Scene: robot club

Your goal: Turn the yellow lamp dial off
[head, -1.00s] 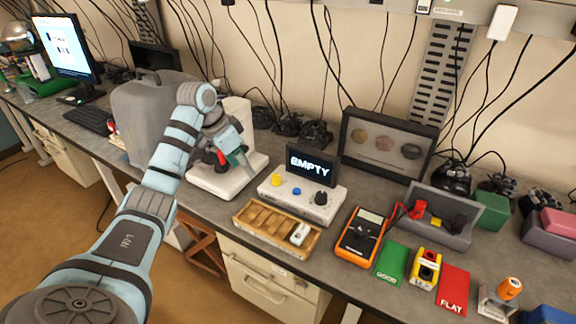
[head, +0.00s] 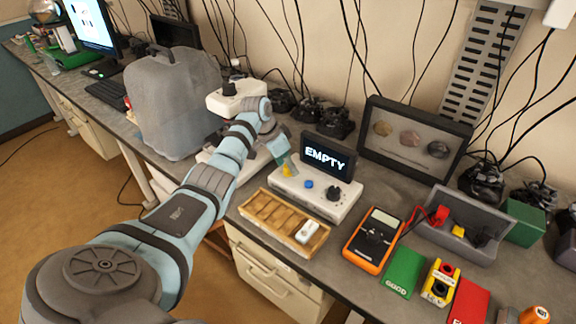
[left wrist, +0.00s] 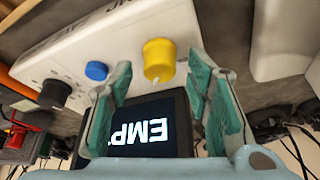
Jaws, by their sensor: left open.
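The yellow lamp dial (head: 287,171) is at the left end of a white control box (head: 322,205), partly covered by my left gripper (head: 281,158) in the head view. In the left wrist view the dial (left wrist: 158,60) is a yellow knob with a small pale pointer mark on its rim. My left gripper (left wrist: 160,80) is open, its teal fingers on either side of the dial's line. Nothing is between the fingers; I cannot tell the remaining distance. A blue button (left wrist: 96,71) and a black knob (left wrist: 55,93) are along the same panel. My right gripper is not in view.
A screen reading "EMPTY" (head: 325,157) stands behind the panel. A wooden tray (head: 262,228) lies in front, with an orange multimeter (head: 372,240) to its right. A white-based device (head: 236,96) and a grey case (head: 172,105) stand to the left.

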